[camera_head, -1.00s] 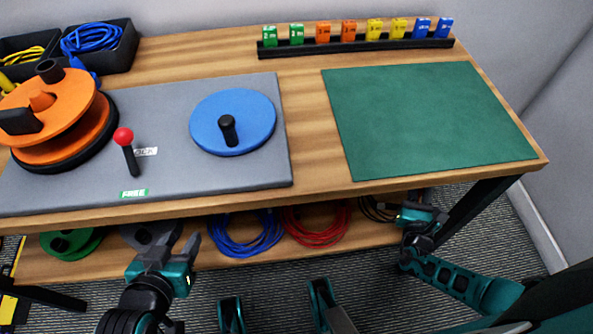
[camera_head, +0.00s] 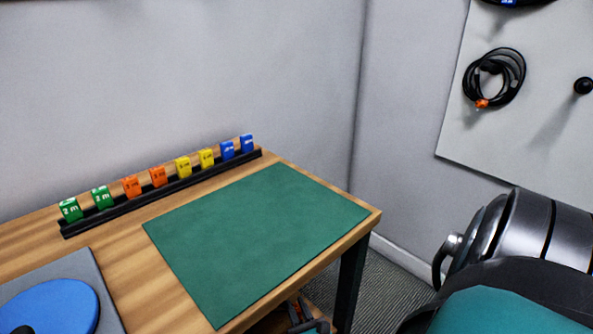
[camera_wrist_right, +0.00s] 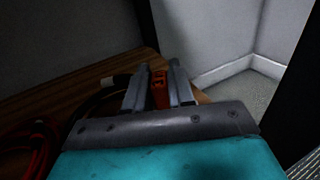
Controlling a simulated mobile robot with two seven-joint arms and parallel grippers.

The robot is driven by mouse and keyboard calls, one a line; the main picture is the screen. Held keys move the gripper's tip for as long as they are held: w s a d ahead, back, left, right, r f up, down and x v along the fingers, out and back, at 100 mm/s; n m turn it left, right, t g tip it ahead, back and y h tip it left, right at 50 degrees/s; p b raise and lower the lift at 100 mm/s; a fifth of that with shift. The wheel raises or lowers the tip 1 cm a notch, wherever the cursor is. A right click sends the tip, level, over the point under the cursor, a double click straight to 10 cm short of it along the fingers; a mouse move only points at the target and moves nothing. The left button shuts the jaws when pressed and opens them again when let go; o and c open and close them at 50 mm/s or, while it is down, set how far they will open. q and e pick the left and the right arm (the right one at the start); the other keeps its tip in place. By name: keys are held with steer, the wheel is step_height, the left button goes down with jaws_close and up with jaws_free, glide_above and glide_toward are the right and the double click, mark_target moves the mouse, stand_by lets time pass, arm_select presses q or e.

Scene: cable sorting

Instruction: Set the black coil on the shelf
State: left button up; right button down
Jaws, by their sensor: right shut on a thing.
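The black coil (camera_wrist_right: 96,101) shows in the wrist view as a dark loop left of my right gripper (camera_wrist_right: 161,80). The gripper is shut on the coil's orange tie (camera_wrist_right: 160,95). The coil lies over the brown wooden shelf (camera_wrist_right: 65,83) below the table; I cannot tell whether it bears fully on it. In the head view my right gripper (camera_head: 305,317) is partly seen at the bottom edge, below the green mat's front side, and the coil is hidden there. My left gripper is out of view.
A red coil (camera_wrist_right: 36,140) lies left of the black one. The table carries a green mat (camera_head: 258,235), a rack (camera_head: 165,193) of coloured tags and a blue disc (camera_head: 52,309). A dark table leg (camera_head: 350,280) stands close by. Another black coil (camera_head: 496,78) hangs on the wall panel.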

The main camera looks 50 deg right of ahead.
steer(key=shift+w+f+b, duration=0.1)
steer(key=shift+f+b, duration=0.25)
steer(key=shift+f, duration=0.7)
steer(key=c, duration=1)
jaws_free()
steer(key=shift+o, duration=0.2)
